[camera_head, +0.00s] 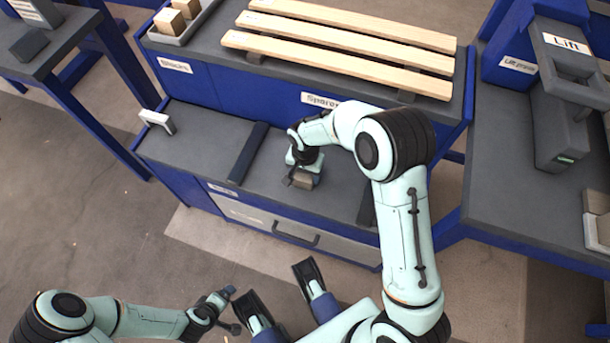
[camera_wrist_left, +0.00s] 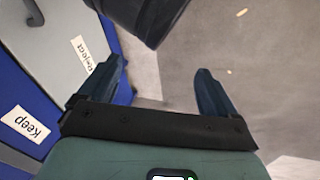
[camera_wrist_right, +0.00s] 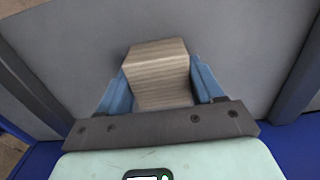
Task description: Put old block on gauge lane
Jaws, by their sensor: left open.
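The old block, a weathered grey-brown wooden block (camera_head: 303,180), is at the lower bench between two dark rails. In the right wrist view the block (camera_wrist_right: 160,75) sits between both fingers, which press against its sides. My right gripper (camera_head: 301,172) is shut on it, pointing down at the bench. I cannot tell whether the block touches the surface. The grey strip between the rails (camera_head: 250,150) (camera_head: 366,208) shows no readable gauge label. My left gripper (camera_wrist_left: 160,92) is open and empty, low in front of the bench, away from the block.
A pallet with pale slats (camera_head: 340,38) lies on the upper bench. A tray (camera_head: 185,36) with pale blocks stands at its left. A small white bracket (camera_head: 157,121) is on the lower bench's left. A lift unit (camera_head: 565,100) stands right. Keep (camera_wrist_left: 25,123) and Reject (camera_wrist_left: 82,52) labels face the left wrist.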

